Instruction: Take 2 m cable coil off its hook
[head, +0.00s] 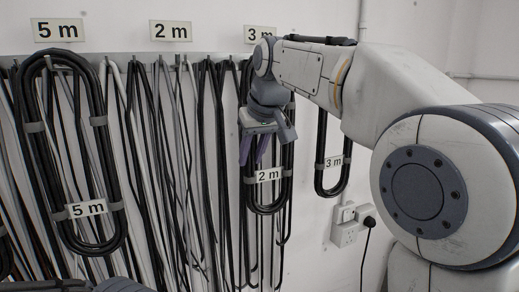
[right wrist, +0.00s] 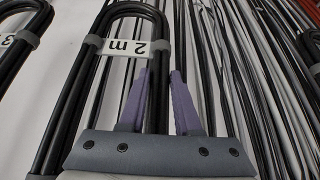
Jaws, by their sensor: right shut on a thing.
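The 2 m cable coil is a long black loop with grey bands and a white "2 m" tag (head: 268,175). It hangs upright in front of the wall, below the "3 m" sign. My right gripper (head: 257,152) points down at its upper part. In the right wrist view, the gripper's purple fingers (right wrist: 160,74) are shut on one side of the coil (right wrist: 158,95); the coil's tag shows upside down. The arm hides the coil's top, so I cannot tell whether it touches a hook. My left gripper is not in view.
A black 5 m coil (head: 118,190) hangs at left and a 3 m coil (head: 322,150) just right of the held coil. Many loose black and grey cables hang from the rail (head: 140,58) behind. A wall socket (head: 345,235) with a plug is at lower right.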

